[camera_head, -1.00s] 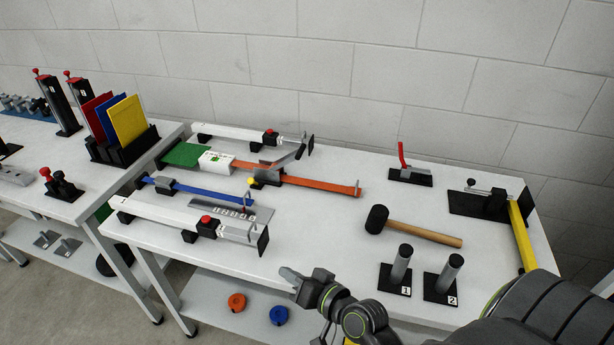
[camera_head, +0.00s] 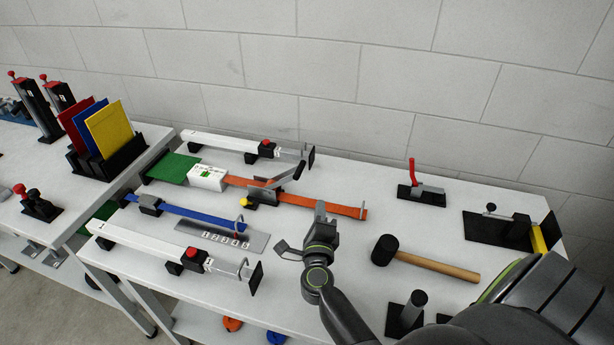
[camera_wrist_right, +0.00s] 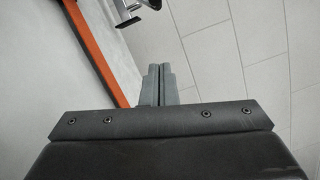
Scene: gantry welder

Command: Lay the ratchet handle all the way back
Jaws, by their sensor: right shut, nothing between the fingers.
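The ratchet (camera_head: 264,193) sits on the orange strap (camera_head: 328,206) at the middle of the table. Its grey handle with a dark end (camera_head: 297,173) is raised, slanting up to the right. My right gripper (camera_head: 320,208) is shut and empty, above the table by the strap's right part, to the right of and nearer than the handle. In the right wrist view its shut fingers (camera_wrist_right: 158,84) lie beside the orange strap (camera_wrist_right: 97,52). A dark and grey piece at that view's top edge is cut off; I cannot tell what it is. My left gripper is out of view.
A white clamp bar (camera_head: 225,144) with a dark end plate lies behind the ratchet. A blue strap (camera_head: 192,212) and another white bar (camera_head: 150,242) lie in front. A mallet (camera_head: 430,264) lies right of my gripper. A red-handled clamp (camera_head: 413,175) stands behind it.

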